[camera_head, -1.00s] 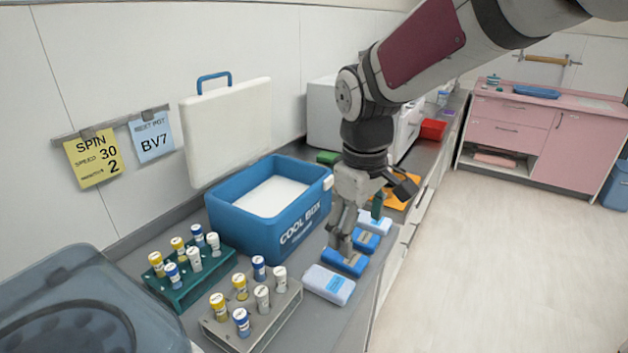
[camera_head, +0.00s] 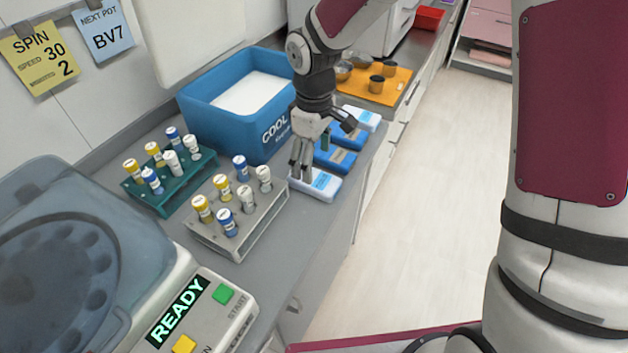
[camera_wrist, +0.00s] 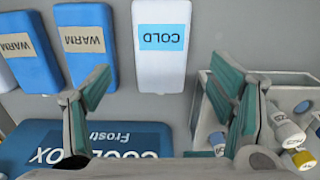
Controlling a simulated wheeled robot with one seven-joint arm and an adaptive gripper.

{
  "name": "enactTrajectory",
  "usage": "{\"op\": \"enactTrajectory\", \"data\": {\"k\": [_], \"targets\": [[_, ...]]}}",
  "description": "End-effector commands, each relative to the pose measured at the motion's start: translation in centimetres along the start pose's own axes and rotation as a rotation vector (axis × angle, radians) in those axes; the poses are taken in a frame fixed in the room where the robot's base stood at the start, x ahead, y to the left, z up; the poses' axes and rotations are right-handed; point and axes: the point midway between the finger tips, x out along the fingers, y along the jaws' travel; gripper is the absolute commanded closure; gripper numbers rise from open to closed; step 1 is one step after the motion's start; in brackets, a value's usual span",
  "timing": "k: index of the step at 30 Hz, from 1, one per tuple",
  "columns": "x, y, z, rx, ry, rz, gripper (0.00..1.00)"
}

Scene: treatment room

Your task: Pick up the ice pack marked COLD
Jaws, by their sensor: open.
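The ice pack marked COLD (camera_wrist: 160,68) is white with a light blue label, which reads upside down in the wrist view. It is the near white pack (camera_head: 321,188) in the head view, lying flat on the counter beside the grey tube rack. My gripper (camera_head: 300,173) is above its left end, fingers pointing down. In the wrist view my gripper (camera_wrist: 160,88) is open and empty, its fingers spread wider than the pack. Two blue packs marked WARM (camera_wrist: 85,65) (camera_wrist: 28,72) lie alongside. Whether the fingers touch anything is unclear.
Another white pack (camera_head: 362,118) lies beyond the blue ones. The blue cool box (camera_head: 225,130) stands behind the row. The grey rack (camera_head: 242,238) and green rack (camera_head: 172,202) hold capped tubes. A centrifuge (camera_head: 195,310) showing READY is nearest. The floor to the right is free.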

Motion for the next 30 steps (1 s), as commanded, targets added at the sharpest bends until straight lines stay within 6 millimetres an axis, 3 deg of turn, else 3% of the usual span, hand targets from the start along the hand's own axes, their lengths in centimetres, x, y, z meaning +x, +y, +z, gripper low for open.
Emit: {"op": "enactTrajectory", "data": {"k": [13, 22, 30], "targets": [[5.0, -0.2, 0.2, 0.000, -0.002, -0.002, 0.23], [5.4, -0.1, 0.1, 0.001, 0.001, 0.000, 0.23], [5.4, -0.1, 0.1, 0.001, 0.001, 0.000, 0.81]]}}
